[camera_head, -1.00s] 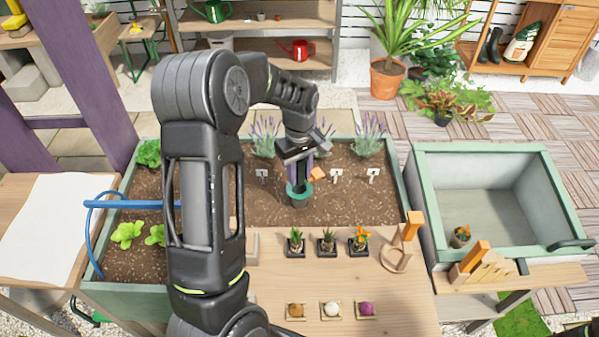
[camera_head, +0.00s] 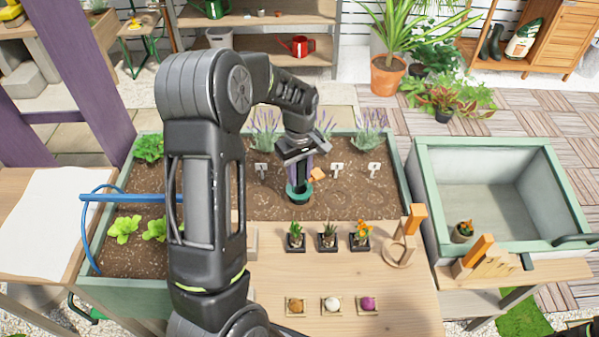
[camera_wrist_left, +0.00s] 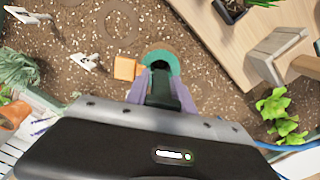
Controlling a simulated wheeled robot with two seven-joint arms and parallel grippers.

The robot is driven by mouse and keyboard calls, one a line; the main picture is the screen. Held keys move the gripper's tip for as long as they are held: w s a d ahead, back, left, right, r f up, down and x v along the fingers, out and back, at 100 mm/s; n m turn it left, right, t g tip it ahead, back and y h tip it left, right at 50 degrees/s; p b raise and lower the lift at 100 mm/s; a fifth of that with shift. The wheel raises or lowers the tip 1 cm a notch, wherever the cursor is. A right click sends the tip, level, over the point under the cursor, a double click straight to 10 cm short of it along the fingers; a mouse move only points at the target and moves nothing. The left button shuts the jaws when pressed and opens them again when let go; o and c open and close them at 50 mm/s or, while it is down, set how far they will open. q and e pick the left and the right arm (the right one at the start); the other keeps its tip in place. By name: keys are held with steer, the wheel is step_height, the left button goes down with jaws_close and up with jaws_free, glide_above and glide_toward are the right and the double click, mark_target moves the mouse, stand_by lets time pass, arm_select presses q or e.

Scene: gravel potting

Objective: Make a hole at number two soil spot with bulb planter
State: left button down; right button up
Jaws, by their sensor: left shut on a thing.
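The bulb planter has a teal collar (camera_head: 299,191), which also shows in the wrist view (camera_wrist_left: 163,62). It stands upright at the soil in the planter box, left of the middle. My left gripper (camera_head: 300,160) is shut on it from above. An orange piece (camera_head: 317,174) sticks out beside it, probably its handle. The planter's lower end meets the soil; how deep it sits I cannot tell. My right gripper is not in view.
Lavender (camera_head: 369,138) grows behind the markers. On the wooden table (camera_head: 400,300) are potted plants (camera_head: 328,236), bulbs in small trays (camera_head: 331,305) and a wooden stand (camera_head: 400,250). A grey-lined basin (camera_head: 480,210) stands at right. Lettuce (camera_head: 124,229) is at left.

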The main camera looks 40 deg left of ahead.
mark_target(299, 182)
arm_select(q)
steer(key=shift+f+b, duration=1.1)
steer(key=shift+f, duration=0.55)
steer(key=shift+r, duration=0.25)
steer(key=shift+r+p, duration=1.15)
steer(key=shift+r, duration=0.15)
steer(key=shift+r+p, duration=2.55)
steer(key=shift+r, duration=1.25)
